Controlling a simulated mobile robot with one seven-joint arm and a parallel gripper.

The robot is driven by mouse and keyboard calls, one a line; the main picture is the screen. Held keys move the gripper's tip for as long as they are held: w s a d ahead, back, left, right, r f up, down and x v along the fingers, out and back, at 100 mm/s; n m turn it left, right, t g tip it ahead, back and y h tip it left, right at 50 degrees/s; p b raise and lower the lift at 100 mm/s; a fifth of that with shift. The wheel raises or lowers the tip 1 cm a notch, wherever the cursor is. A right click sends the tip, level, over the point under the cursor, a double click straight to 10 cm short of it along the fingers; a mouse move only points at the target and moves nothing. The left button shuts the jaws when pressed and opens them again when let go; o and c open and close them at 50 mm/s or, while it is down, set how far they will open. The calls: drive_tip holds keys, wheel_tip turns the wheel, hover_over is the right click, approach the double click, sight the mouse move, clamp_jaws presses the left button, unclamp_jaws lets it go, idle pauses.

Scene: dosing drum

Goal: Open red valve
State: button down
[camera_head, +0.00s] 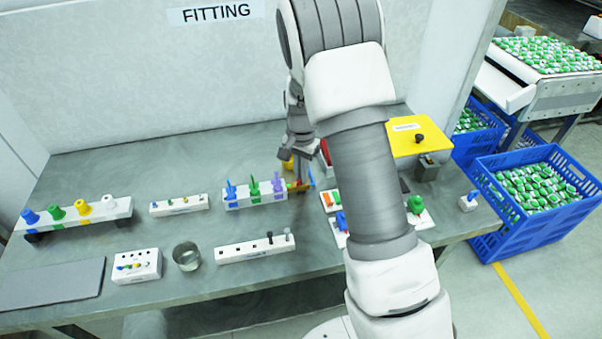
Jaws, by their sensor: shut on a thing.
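My gripper (300,168) points down at the middle of the bench, just right of the rack with blue, green and purple pieces. It is shut on a small red part (296,186) at its fingertips, which appears to be the red valve. A small blue part (312,177) shows right beside it. The fingers and my arm hide much of this spot, so the valve's handle angle cannot be told. A red object (325,151) shows partly behind my arm, and a yellow piece (287,164) shows just left of the gripper.
The rack (240,200) stands close left of my gripper. The bench's front left holds a grey mat (52,280).

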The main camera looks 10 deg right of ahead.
drive_tip(key=c, duration=1)
unclamp_jaws()
drive_tip(key=shift+r, duration=0.1)
wheel_tip(320, 180, up, 17)
drive_tip(key=p, duration=0.1)
drive_tip(key=shift+r, duration=0.2)
